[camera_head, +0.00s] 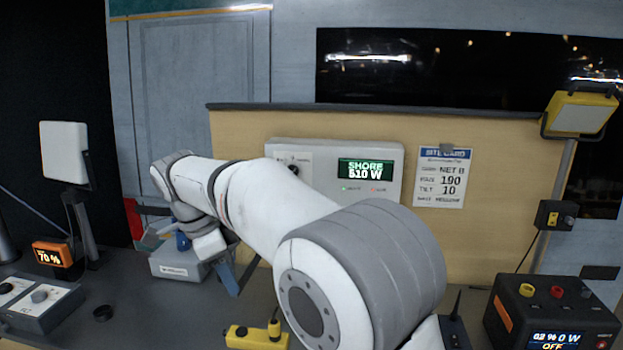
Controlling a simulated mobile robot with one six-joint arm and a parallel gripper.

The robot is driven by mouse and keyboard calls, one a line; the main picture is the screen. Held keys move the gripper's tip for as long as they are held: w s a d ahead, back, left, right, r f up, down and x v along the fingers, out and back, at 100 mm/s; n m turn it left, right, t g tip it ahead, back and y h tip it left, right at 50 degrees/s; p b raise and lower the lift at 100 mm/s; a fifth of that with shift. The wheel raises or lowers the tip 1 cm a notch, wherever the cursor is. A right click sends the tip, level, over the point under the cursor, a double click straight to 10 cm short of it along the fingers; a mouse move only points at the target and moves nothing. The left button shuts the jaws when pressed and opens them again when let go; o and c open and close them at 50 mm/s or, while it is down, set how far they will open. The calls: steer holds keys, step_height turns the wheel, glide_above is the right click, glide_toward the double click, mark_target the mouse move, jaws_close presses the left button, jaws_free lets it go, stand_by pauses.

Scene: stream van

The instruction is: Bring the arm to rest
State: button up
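My white and grey arm reaches from the lower right up and left across the middle of the head view, then bends down at its far end. My gripper (232,274) hangs at that end, just right of a grey labelled box on the bench. Its grey-blue finger parts point down toward the bench top. The view is too small and angled to tell how far apart the fingers are, and I see no object clearly between them.
The grey box (174,268) stands close to my wrist. A yellow device (256,338) lies in front. A black power unit (549,316) is at right, a grey knob box (40,304) at left. A wall panel (372,170) reads SHORE 510 W behind my arm.

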steer(key=s+d+n+y, duration=0.1)
steer(key=s+d+n, duration=0.15)
steer(key=d, duration=0.65)
steer(key=s+d+n+y, duration=0.15)
steer(key=d+n, duration=0.25)
steer(key=d, duration=0.6)
steer(key=s+d+f+n+t, duration=0.2)
steer(key=s+d+f+n, duration=0.4)
steer(key=s+d, duration=0.5)
step_height(320, 180, down, 3)
steer(key=shift+s+d+r+n+y, duration=0.1)
steer(key=shift+s+d+n+y, duration=0.3)
steer(key=shift+s, duration=0.75)
